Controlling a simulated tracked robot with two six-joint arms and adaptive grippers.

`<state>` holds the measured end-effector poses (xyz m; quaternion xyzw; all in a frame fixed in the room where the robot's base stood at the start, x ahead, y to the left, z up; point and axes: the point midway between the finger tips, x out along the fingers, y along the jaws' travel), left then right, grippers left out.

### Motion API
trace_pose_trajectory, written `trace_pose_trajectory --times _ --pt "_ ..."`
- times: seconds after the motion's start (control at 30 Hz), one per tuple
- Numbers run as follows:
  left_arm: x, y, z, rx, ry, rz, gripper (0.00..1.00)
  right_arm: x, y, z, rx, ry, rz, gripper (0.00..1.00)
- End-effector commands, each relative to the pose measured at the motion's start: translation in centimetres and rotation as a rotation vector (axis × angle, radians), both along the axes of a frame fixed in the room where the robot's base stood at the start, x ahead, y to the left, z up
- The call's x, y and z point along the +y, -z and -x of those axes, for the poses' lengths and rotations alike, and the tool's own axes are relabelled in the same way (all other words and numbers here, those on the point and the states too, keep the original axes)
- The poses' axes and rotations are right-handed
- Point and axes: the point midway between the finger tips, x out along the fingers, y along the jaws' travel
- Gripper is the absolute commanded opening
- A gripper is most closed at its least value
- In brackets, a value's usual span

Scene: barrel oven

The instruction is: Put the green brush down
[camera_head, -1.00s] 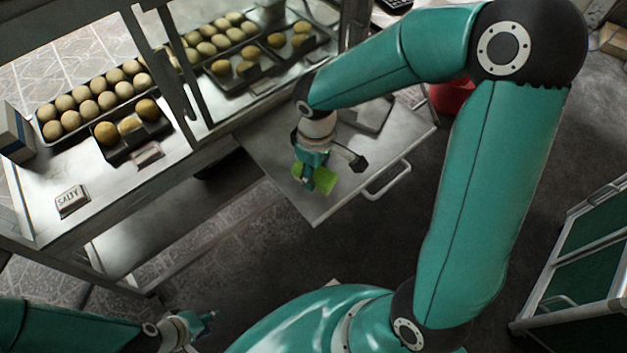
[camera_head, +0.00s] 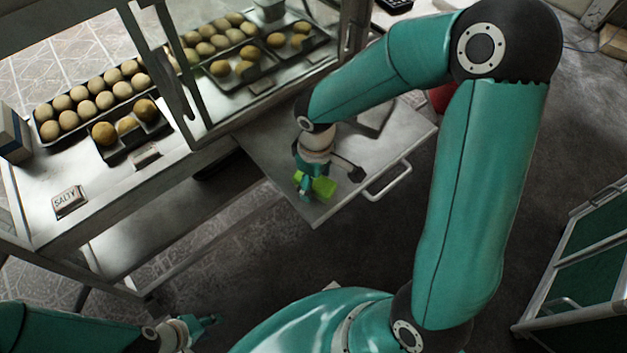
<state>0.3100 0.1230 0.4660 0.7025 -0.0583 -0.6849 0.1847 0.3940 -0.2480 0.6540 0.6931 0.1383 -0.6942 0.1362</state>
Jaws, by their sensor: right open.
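The green brush (camera_head: 324,186) has a bright green head and lies at the near part of the metal pull-out shelf (camera_head: 268,150). A dark end piece (camera_head: 356,174) shows just right of it; I cannot tell whether it belongs to the brush. My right gripper (camera_head: 306,190) is right over the brush, with its fingers open beside the green head. The gripper hides part of the brush, and contact between them is hard to make out. My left gripper (camera_head: 208,322) is at the lower left, away from the shelf, and looks open and empty.
The counter to the left holds trays of round buns (camera_head: 95,100) behind glass and a "SALTY" sign (camera_head: 69,202). The shelf has a handle (camera_head: 388,182) on its right edge. A green-panelled cart (camera_head: 590,255) stands at the right. Dark floor between is clear.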

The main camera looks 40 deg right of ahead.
Motion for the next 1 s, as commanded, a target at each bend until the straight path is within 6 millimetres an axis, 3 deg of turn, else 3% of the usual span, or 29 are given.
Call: trace_pose_trajectory --times 0.23,0.7,1.0 --pt "0.0 -0.6 0.0 0.0 0.0 0.0 0.4 0.0 -1.3 -0.1 -0.004 0.0 0.001 0.7" --pt "0.0 -2.9 0.0 0.0 0.0 0.0 0.4 0.0 -10.1 -0.1 -0.004 0.0 -0.001 0.7" --pt "0.0 -3.2 0.0 0.0 0.0 0.0 0.4 0.0 -12.2 -0.1 0.0 -0.001 0.0 0.7"
